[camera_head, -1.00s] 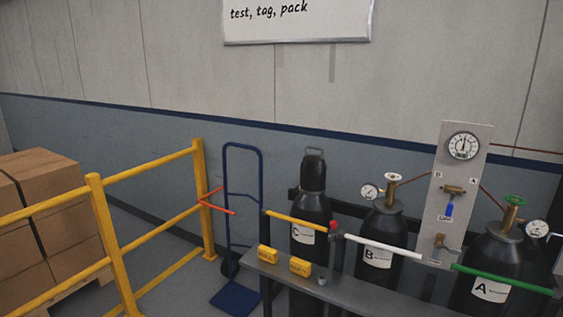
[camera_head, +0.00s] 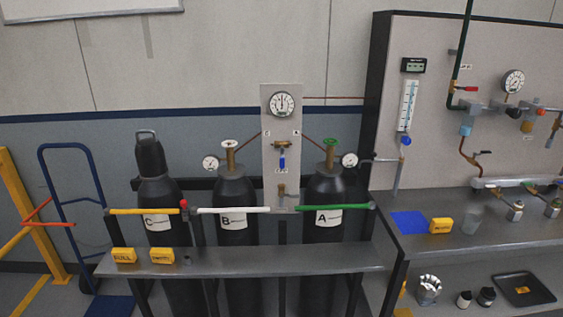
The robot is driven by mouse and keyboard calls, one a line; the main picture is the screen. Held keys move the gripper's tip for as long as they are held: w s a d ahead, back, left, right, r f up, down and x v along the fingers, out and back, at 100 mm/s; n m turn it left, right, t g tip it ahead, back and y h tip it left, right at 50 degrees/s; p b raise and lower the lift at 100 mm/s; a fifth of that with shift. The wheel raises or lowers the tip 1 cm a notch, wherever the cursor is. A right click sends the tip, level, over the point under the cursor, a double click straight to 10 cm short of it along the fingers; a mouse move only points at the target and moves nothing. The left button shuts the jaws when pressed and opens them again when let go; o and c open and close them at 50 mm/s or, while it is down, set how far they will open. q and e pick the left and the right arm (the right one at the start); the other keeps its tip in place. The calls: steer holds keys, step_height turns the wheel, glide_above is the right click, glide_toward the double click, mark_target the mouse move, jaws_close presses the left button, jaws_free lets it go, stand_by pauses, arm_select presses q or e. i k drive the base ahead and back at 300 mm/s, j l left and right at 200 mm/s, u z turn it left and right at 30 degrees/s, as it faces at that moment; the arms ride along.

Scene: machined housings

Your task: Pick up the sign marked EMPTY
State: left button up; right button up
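Two small yellow signs sit side by side at the left end of the grey shelf (camera_head: 270,261) in front of the gas cylinders. The left sign (camera_head: 124,255) appears to read FULL. The lettering on the right sign (camera_head: 162,256) is small and blurred; it looks like EMPTY, but I cannot read it surely. A third yellow block (camera_head: 441,226) with unreadable dark lettering sits on the right bench beside a blue mat. Neither of my grippers is in view.
Black cylinders C (camera_head: 158,190), B (camera_head: 236,190) and A (camera_head: 323,192) stand behind the shelf. A blue hand truck (camera_head: 75,200) and yellow railing (camera_head: 22,205) are at left. The right bench (camera_head: 480,233) holds a blue mat (camera_head: 408,222) and a clear cup (camera_head: 472,219).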

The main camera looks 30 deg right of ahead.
mark_target(164, 255)
steer(key=i+j, duration=0.25)
steer(key=i, duration=0.2)
steer(key=i+j, duration=0.3)
steer(key=i, duration=0.15)
steer(key=i+j, duration=0.25)
steer(key=i, duration=0.2)
steer(key=i+j, duration=0.3)
steer(key=i, duration=0.15)
steer(key=u, duration=0.05)
